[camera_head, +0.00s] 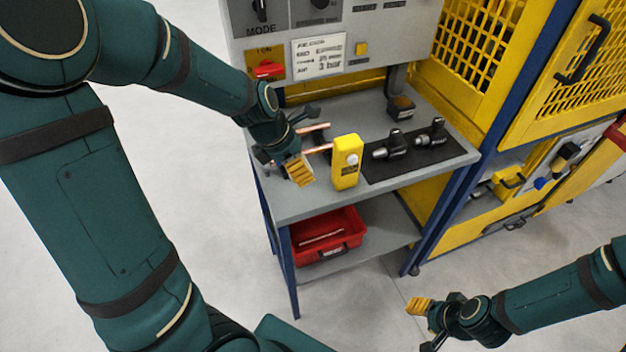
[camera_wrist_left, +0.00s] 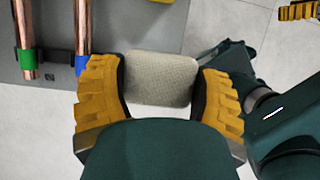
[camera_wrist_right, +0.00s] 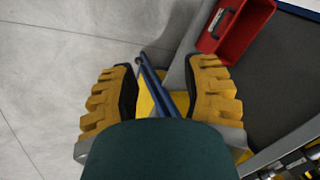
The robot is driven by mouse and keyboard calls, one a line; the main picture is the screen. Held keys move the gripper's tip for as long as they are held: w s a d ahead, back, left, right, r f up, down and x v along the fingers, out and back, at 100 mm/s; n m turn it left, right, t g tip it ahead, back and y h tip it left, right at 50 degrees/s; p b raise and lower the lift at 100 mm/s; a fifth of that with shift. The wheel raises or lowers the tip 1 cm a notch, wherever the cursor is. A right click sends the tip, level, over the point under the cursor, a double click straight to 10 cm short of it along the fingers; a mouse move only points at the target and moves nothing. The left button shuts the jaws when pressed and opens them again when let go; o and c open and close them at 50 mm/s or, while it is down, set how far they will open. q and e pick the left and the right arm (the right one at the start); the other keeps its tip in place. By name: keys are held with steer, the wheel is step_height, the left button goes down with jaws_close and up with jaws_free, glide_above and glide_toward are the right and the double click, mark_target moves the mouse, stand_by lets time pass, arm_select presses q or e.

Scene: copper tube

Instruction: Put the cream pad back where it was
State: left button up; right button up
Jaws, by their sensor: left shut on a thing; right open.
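The cream pad (camera_wrist_left: 162,79) is a pale, rounded, woven-looking block in the left wrist view. My left gripper (camera_wrist_left: 160,85) is shut on it, with one yellow finger at each side. In the head view the left gripper (camera_head: 298,170) is at the left front edge of the grey bench top (camera_head: 290,207), beside the copper tubes (camera_head: 318,148); the pad cannot be made out there. My right gripper (camera_wrist_right: 160,90) is open and empty, away from the bench; in the head view it is low at the right (camera_head: 432,318), above the floor.
A yellow device (camera_head: 346,170) stands upright on the bench right of the left gripper. Two black tools lie on a dark mat (camera_head: 440,152). A black-and-brown block (camera_head: 400,107) is at the back. A red bin (camera_head: 335,255) sits on the lower shelf. Yellow cage doors (camera_head: 560,70) stand at right.

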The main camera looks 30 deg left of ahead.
arm_select(q)
steer(key=shift+w+f, duration=0.15)
steer(key=shift+w, duration=0.05)
steer(key=b, duration=0.3)
glide_above(305, 197)
steer(key=s, duration=0.1)
steer(key=f, duration=0.5)
steer(key=shift+a+f, duration=0.25)
steer(key=shift+a, duration=0.15)
steer(key=shift+w+f+b, duration=0.1)
steer(key=shift+f+b, duration=0.95)
steer(key=shift+f, duration=1.1)
steer(key=shift+r, duration=0.1)
steer(key=o, duration=0.9)
